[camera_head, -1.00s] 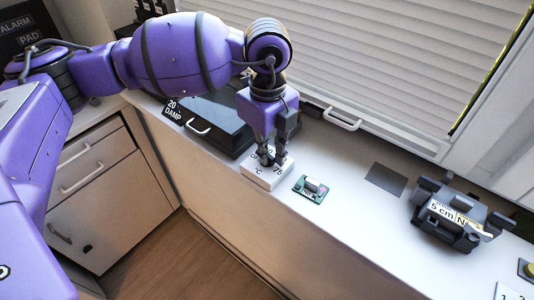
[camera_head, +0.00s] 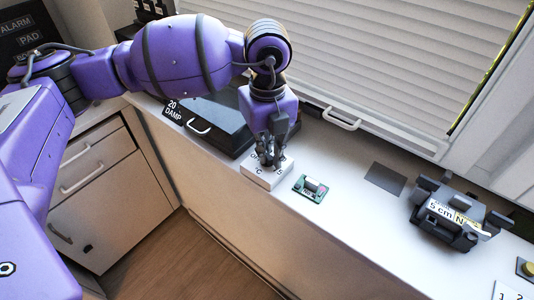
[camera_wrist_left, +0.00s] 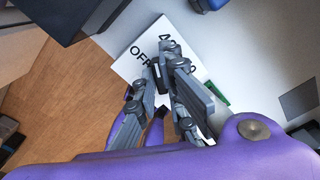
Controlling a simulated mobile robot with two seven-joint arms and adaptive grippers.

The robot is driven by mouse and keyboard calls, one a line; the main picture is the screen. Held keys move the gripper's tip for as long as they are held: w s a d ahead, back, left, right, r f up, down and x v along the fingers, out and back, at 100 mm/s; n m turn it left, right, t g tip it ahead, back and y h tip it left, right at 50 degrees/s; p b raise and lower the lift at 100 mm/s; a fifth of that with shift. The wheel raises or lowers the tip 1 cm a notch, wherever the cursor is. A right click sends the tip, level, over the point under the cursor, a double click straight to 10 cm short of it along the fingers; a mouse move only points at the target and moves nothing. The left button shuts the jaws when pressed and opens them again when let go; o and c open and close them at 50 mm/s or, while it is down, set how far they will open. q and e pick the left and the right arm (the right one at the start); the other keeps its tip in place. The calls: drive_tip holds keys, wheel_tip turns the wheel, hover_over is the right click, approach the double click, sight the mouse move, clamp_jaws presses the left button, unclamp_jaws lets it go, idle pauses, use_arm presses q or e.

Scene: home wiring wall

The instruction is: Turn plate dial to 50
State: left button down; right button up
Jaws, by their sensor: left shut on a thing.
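The white dial plate (camera_head: 258,178) sits on the white counter and carries printed marks around its middle. In the left wrist view the plate (camera_wrist_left: 128,68) shows "OFF" and part of a number scale. My left gripper (camera_head: 270,160) points down onto the plate. In the wrist view its fingers (camera_wrist_left: 160,74) are shut on the dark dial at the plate's middle. The fingers cover most of the dial, so the setting it points to cannot be read. My right gripper is not in view.
A small green circuit board (camera_head: 311,189) lies just right of the plate. A black case (camera_head: 216,122) stands behind it at the left. A dark clamp-like device (camera_head: 452,213) stands at the right, past a grey patch (camera_head: 386,178). The counter's front edge runs close by.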

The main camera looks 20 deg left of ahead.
sight(267, 154)
use_arm(q)
drive_tip(key=shift+m, duration=1)
drive_tip(key=c, duration=1.8)
unclamp_jaws()
drive_tip(key=shift+o, duration=0.2)
drive_tip(key=shift+r, duration=0.15)
wheel_tip(267, 154, up, 12)
drive_tip(key=shift+c, duration=0.5)
